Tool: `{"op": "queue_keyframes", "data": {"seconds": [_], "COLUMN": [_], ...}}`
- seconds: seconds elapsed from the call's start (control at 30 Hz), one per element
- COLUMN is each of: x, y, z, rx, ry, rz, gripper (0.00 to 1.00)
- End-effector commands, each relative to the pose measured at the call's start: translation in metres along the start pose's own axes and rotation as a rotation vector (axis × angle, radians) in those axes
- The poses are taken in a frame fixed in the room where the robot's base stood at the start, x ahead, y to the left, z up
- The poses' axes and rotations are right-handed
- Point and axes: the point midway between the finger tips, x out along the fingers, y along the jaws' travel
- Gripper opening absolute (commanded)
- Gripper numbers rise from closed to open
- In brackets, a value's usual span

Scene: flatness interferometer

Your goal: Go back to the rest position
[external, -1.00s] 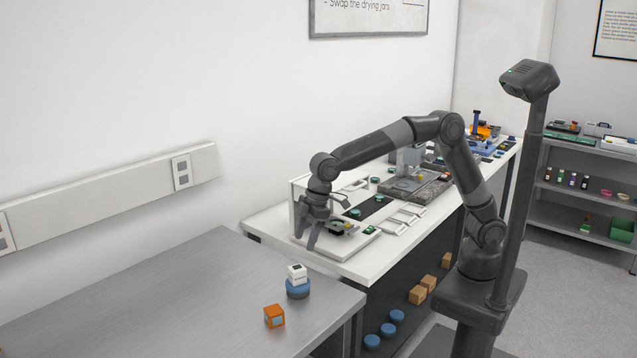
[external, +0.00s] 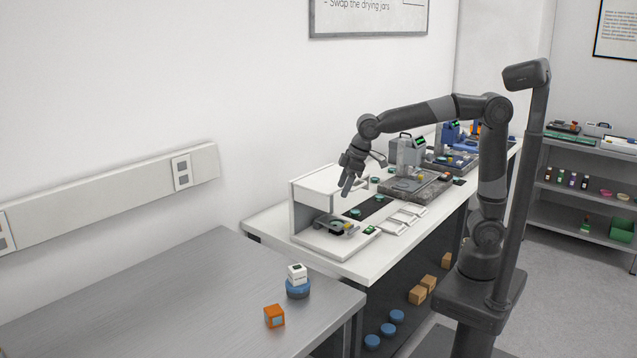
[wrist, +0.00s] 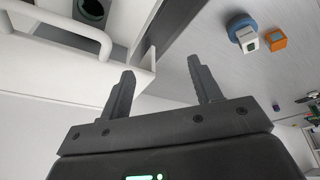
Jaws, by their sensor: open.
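My gripper (external: 347,187) hangs in the air above the white bench, near the upper right of the white box-like instrument (external: 318,182). In the wrist view my gripper (wrist: 160,72) is open, with its two dark fingers well apart and nothing between them. The white instrument also shows at the upper left of the wrist view (wrist: 75,70), with a pale handle beside it. My arm is raised and bent, its elbow high over the bench.
A grey metal table (external: 190,290) at the front left carries a white cube (external: 297,273) on a blue round base (external: 298,291) and an orange cube (external: 274,316). White trays (external: 400,220) and a grey slab instrument (external: 412,187) stand along the bench. A shelf unit (external: 585,184) is at the right.

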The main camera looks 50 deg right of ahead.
Motion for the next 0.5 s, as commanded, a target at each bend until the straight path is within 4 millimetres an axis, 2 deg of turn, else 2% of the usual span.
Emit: {"op": "queue_keyframes", "data": {"seconds": [0.03,0.2,0.33,0.5], "x": [-0.010,-0.036,-0.051,-0.064], "y": [0.018,0.067,0.094,0.116], "z": [0.018,0.081,0.134,0.206], "rx": [0.044,0.190,0.305,0.457], "ry": [0.007,0.025,0.040,0.062], "rz": [0.023,0.088,0.133,0.187], "gripper": [0.58,0.58,0.58,0.58]}}
